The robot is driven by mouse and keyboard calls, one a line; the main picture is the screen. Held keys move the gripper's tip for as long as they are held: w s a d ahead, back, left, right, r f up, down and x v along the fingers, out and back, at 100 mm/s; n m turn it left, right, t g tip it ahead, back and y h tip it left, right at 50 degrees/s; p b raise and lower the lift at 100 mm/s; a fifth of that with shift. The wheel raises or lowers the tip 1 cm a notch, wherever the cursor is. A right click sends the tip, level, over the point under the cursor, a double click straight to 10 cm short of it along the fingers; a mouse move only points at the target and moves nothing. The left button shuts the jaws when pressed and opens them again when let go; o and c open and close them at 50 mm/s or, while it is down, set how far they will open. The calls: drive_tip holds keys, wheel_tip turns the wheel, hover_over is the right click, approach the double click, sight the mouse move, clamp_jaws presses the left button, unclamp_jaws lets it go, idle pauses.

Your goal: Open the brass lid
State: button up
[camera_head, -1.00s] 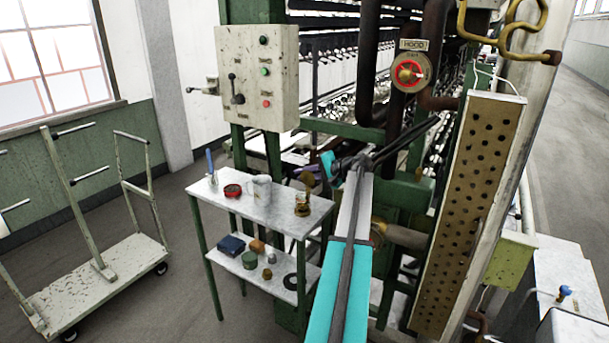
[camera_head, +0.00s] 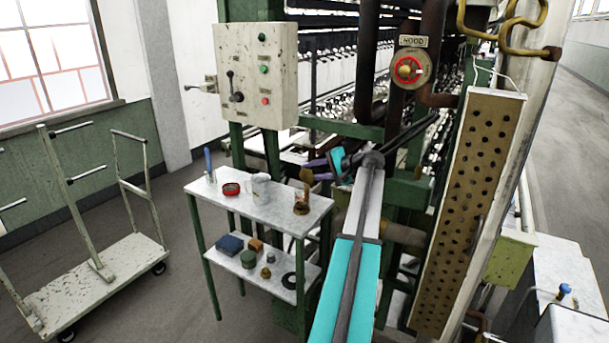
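A small brass jar (camera_head: 302,206) stands near the right end of the upper marble shelf. Its brass lid (camera_head: 306,175) shows above the jar's mouth, tilted up rather than lying flat over it. My gripper (camera_head: 312,167) is just right of and behind the lid at about its height, its dark purple-grey fingers pointing left. The fingers are small and partly hidden, so I cannot tell whether they touch the lid or how far apart they are.
The upper shelf (camera_head: 222,201) also holds a white mug (camera_head: 261,188), a red round tin (camera_head: 231,189) and a blue-handled tool (camera_head: 209,164). A control box (camera_head: 257,75) hangs behind. A trolley (camera_head: 95,280) stands left, with open floor between.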

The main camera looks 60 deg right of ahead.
drive_tip(key=shift+b+v, duration=0.3)
drive_tip(key=shift+v, duration=1.35)
